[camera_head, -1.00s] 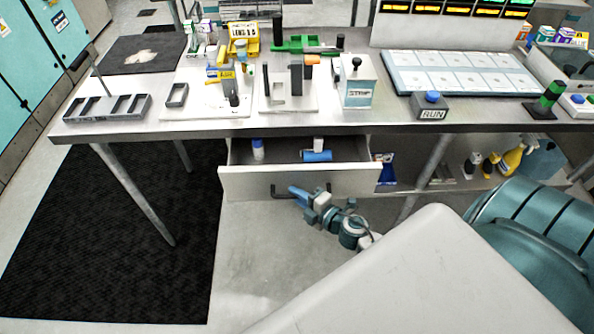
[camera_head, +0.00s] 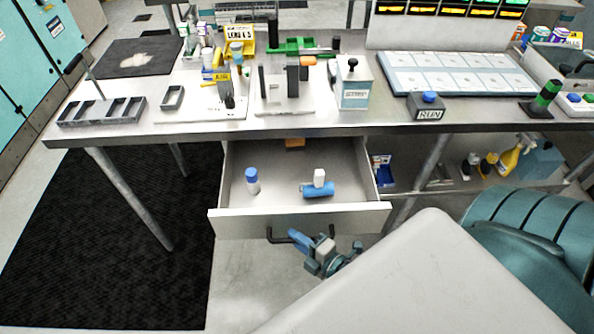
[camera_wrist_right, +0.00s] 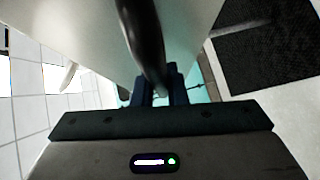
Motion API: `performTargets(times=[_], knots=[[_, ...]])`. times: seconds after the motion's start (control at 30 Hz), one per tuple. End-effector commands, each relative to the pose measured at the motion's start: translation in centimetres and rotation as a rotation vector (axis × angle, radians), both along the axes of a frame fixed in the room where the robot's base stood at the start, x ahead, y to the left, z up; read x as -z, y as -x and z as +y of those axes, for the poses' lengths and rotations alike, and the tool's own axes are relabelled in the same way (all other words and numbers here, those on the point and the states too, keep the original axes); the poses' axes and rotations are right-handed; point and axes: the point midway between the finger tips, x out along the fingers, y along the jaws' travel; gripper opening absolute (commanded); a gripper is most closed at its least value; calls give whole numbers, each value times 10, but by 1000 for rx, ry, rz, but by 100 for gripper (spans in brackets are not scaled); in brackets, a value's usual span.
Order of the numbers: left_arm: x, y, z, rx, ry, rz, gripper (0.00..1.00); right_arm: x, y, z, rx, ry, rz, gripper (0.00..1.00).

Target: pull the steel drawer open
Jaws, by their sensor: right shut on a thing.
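The steel drawer (camera_head: 300,222) under the bench is pulled well out, and its inside shows. It holds a white bottle with a blue cap (camera_head: 252,181), a blue thing with a white top (camera_head: 319,186) and an orange-brown block (camera_head: 295,142) at the back. A dark bar handle (camera_head: 277,237) is on its front. My right gripper (camera_head: 298,238) is shut on the handle. In the right wrist view the dark handle (camera_wrist_right: 143,40) runs between the blue fingers (camera_wrist_right: 161,85). My left gripper is not in view.
The bench top (camera_head: 300,128) above carries fixtures, a RUN button box (camera_head: 427,106) and a STRIP box (camera_head: 354,84). A bench leg (camera_head: 130,200) stands left of the drawer over a black mat (camera_head: 70,240). A lower shelf with bottles (camera_head: 508,157) is to the right.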

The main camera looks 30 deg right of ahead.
Motion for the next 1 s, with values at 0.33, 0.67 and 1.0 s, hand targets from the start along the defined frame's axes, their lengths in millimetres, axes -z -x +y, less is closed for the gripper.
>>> performTargets(times=[0.33, 0.67, 1.0], knots=[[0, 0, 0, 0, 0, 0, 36, 1, 1, 1, 0, -1, 1, 0], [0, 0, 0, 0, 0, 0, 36, 0, 1, 0, 0, 0, 1, 34], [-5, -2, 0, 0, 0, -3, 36, -3, -2, -3, -3, 0, -1, 34]])
